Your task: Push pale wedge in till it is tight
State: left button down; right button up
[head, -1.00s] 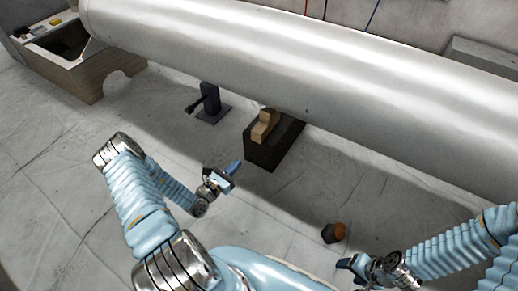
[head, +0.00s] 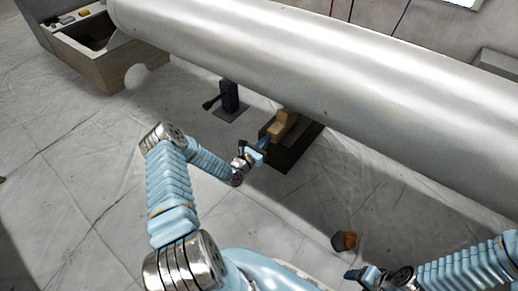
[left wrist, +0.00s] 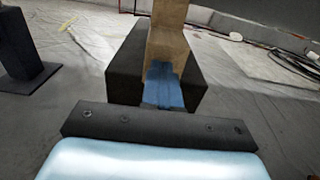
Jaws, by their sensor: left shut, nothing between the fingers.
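The pale wedge (head: 283,124) is a light wooden piece on top of a dark block (head: 292,157), under the large grey cylinder (head: 300,62). My left gripper (head: 261,146) is shut and empty, with its blue fingertips right at the near end of the wedge. In the left wrist view the blue fingertips (left wrist: 163,88) overlap the near face of the wedge (left wrist: 166,40); whether they touch it I cannot tell. The dark block (left wrist: 125,72) shows on both sides of them. My right gripper (head: 362,275) is low at the right, its jaws too small to read.
A dark stand with a side handle (head: 229,96) is left of the block. A small brown-and-dark object (head: 343,241) lies on the floor near my right gripper. A wooden box with a curved cut-out (head: 105,68) stands at the back left. Sheeted floor is open at the left.

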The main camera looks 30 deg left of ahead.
aim_at(272, 134)
pick_arm(q)
jog(key=shift+w, duration=0.25)
jog(key=w, duration=0.2)
jog(key=w+b, duration=0.1)
jog(key=shift+w+d, duration=0.2)
jog(key=shift+w, duration=0.55)
jog(key=shift+r, duration=0.2)
jog(key=shift+w, duration=0.1)
jog(key=shift+a, duration=0.1)
